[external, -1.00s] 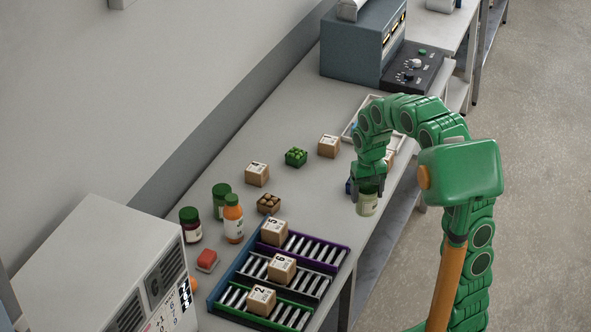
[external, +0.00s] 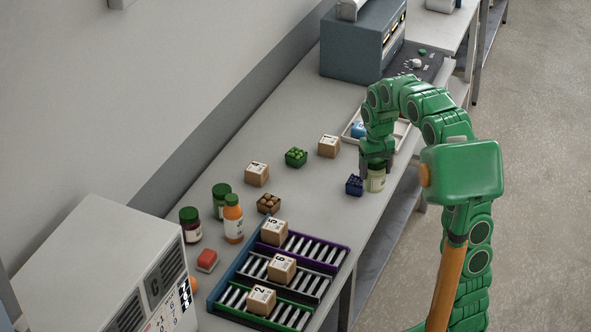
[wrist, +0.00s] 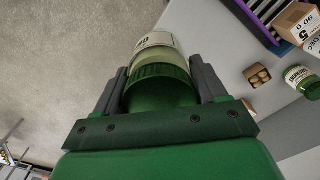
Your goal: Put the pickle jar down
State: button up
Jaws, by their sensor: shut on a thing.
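The pickle jar (external: 376,180) is pale green with a label, and its lid is hidden by my gripper in the external view. My gripper (external: 376,166) is shut on it from above, near the right edge of the table (external: 310,190). In the wrist view the jar's green lid (wrist: 160,85) sits between the two grey fingers of my gripper (wrist: 155,88), with grey floor showing beyond. I cannot tell whether the jar's bottom touches the table.
A small blue crate (external: 354,185) stands just left of the jar. A white tray (external: 404,130) with a blue thing is behind my gripper. Boxes and a green crate (external: 296,157) stand further left. Roller lanes (external: 312,250) lie in front.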

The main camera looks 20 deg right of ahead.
jog(key=w+d+r, duration=0.2)
jog(key=w+d, duration=0.1)
jog(key=w, duration=0.1)
send_over(356, 181)
jog(key=shift+f, duration=5.1)
jog(key=shift+w+d+f, duration=0.1)
jog(key=shift+f, duration=1.45)
jog(key=shift+f, duration=0.15)
jog(key=o, duration=1.4)
jog(key=shift+o, duration=0.2)
